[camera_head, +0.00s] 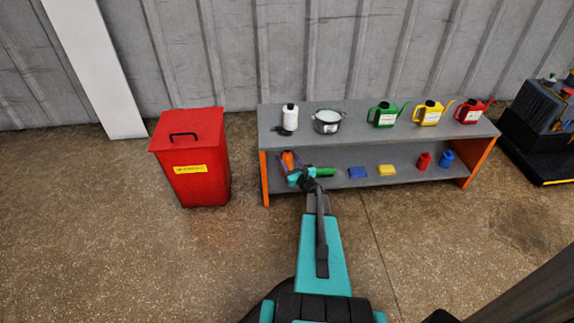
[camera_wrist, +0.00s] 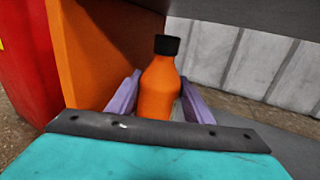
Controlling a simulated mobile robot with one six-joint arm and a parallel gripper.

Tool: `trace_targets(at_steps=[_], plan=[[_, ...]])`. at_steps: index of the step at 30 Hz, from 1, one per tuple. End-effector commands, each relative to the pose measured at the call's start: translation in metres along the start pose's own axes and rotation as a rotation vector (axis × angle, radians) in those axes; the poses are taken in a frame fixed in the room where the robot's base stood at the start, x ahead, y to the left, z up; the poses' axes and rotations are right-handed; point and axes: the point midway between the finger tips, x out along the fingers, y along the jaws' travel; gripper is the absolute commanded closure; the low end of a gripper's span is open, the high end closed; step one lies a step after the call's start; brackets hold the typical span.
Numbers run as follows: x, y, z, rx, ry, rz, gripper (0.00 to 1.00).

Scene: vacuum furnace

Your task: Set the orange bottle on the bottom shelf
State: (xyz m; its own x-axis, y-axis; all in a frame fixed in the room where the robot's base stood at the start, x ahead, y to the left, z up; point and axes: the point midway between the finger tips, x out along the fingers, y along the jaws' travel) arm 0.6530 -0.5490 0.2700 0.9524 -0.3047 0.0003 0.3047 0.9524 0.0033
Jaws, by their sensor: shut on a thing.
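The orange bottle (camera_wrist: 158,88) has a black cap and stands upright between the purple fingers of my gripper (camera_wrist: 155,100) in the wrist view. In the head view the orange bottle (camera_head: 288,160) shows at the left end of the bottom shelf (camera_head: 345,158), under the top board. My gripper (camera_head: 290,168) is shut on it, with my arm reaching in from the front. The bottle's base is hidden behind the gripper, so I cannot tell whether it touches the shelf.
A green object (camera_head: 325,172), a blue block (camera_head: 358,172), a yellow block (camera_head: 387,170), a red can (camera_head: 424,161) and a blue can (camera_head: 446,158) are on the bottom shelf. The orange side panel (camera_wrist: 100,50) is close on the left. A red bin (camera_head: 195,165) stands left of the shelf.

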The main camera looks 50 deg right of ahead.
Motion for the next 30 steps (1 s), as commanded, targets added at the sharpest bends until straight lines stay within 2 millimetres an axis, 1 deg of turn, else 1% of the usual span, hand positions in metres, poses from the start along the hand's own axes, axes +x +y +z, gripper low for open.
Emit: trace_targets(at_steps=[2, 4, 9, 12, 22, 27, 28, 30], plan=[[0.000, 0.000, -0.001, 0.000, -0.002, 0.001, 0.89], [0.000, 0.000, -0.006, 0.001, -0.002, 0.001, 0.89], [0.001, 0.000, -0.025, 0.002, -0.002, 0.001, 0.89], [0.001, 0.000, -0.033, 0.001, -0.002, 0.001, 0.89], [0.000, 0.001, -0.034, 0.000, -0.003, 0.002, 0.89], [0.000, 0.001, -0.038, 0.000, -0.002, 0.002, 0.89], [0.000, 0.001, -0.038, 0.000, 0.000, 0.002, 0.50], [0.000, 0.001, -0.038, 0.000, 0.000, 0.002, 0.39]])
